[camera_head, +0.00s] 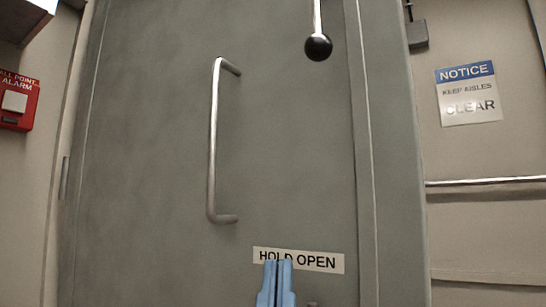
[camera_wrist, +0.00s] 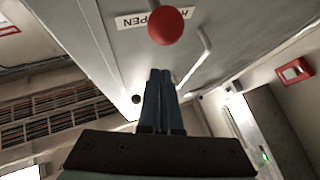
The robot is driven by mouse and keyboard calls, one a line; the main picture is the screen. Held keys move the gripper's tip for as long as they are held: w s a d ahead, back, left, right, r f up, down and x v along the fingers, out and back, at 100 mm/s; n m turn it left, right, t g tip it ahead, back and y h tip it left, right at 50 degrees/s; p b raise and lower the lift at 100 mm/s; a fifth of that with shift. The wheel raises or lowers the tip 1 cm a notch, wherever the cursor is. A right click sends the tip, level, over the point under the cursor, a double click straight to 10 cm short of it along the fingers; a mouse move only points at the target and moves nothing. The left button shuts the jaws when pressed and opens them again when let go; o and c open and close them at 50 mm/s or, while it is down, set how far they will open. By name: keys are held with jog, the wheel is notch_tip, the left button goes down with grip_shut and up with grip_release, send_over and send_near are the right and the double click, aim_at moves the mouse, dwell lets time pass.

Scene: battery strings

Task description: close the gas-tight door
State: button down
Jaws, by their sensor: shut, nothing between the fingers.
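The grey-green door (camera_head: 150,150) fills most of the head view, with a metal pull handle (camera_head: 214,140) and a HOLD OPEN label (camera_head: 320,262). A lever with a black ball knob (camera_head: 318,47) hangs near its upper right. How far the door stands from its frame is not clear. My gripper (camera_head: 278,264), with blue fingers, is shut and empty in front of the label's lower edge. In the wrist view, the fingers (camera_wrist: 160,75) point towards the door face, just below a red ball knob (camera_wrist: 166,25). The handle (camera_wrist: 200,55) is right of the fingertips. Contact with the door cannot be told.
A red alarm call point (camera_head: 16,102) is on the left wall. A NOTICE sign (camera_head: 467,93) and a horizontal rail (camera_head: 490,182) are on the right. Shelves (camera_wrist: 60,125) with rows of items show at the left of the wrist view.

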jog(key=w+g+h+p, duration=0.1)
jog(key=w+p, duration=0.1)
jog(key=p, duration=0.3)
jog(key=w+n+g+h+p, duration=0.1)
jog(key=w+g+p, duration=0.1)
jog(key=p, duration=0.3)
jog(key=w+n+g+p, duration=0.1)
jog(key=w+g+p, duration=0.1)
jog(key=p, duration=0.3)
jog(key=shift+w+a+r+h, duration=0.25)
jog(key=shift+h, duration=0.15)
jog(key=g+p, duration=0.1)
jog(key=p, duration=0.4)
jog(key=shift+w+f+n+g+h, duration=0.1)
jog(key=shift+n+g+h, duration=0.2)
jog(key=shift+n+h, duration=0.1)
jog(key=p, duration=0.2)
jog(key=n+g+p, duration=0.1)
jog(key=p, duration=0.2)
jog(key=shift+s+a+h, duration=0.15)
jog(key=shift+s+h, duration=0.1)
jog(key=shift+h, duration=0.15)
jog(key=n+g+h+p, duration=0.25)
jog(key=n+p, duration=0.55)
jog(key=p, duration=1.7)
send_near(314, 201)
jog(key=p+x, duration=0.2)
jog(key=x, duration=0.5)
